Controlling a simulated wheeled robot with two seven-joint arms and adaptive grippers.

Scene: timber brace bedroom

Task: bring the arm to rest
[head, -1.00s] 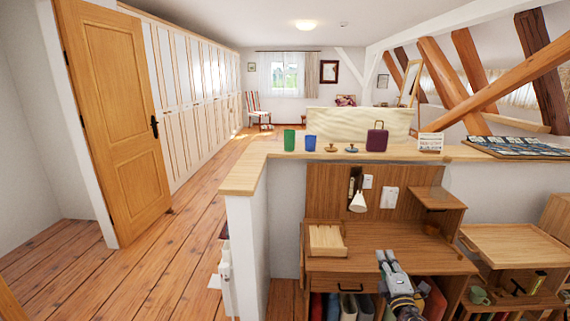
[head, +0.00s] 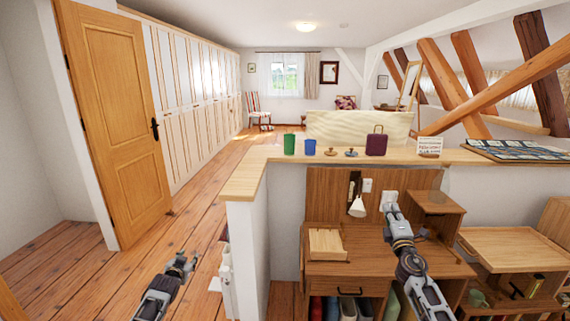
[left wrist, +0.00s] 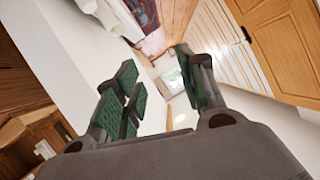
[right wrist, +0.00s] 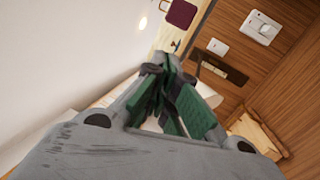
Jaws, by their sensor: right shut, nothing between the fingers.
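My right gripper (head: 393,212) is raised above the wooden desk, in front of its back panel, in the head view. Its green-padded fingers are together and empty in the right wrist view (right wrist: 172,92). My left gripper (head: 181,264) is in the lower left of the head view, over the plank floor and left of the half wall. In the left wrist view its green-padded fingers (left wrist: 158,92) stand wide apart with nothing between them.
A ledge (head: 243,182) tops the half wall, holding a green cup (head: 290,144), a blue cup (head: 310,147), two stamps and a dark purple suitcase (head: 376,144). The desk (head: 380,262) holds a wooden tray (head: 327,243). Open floor (head: 110,275) lies left.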

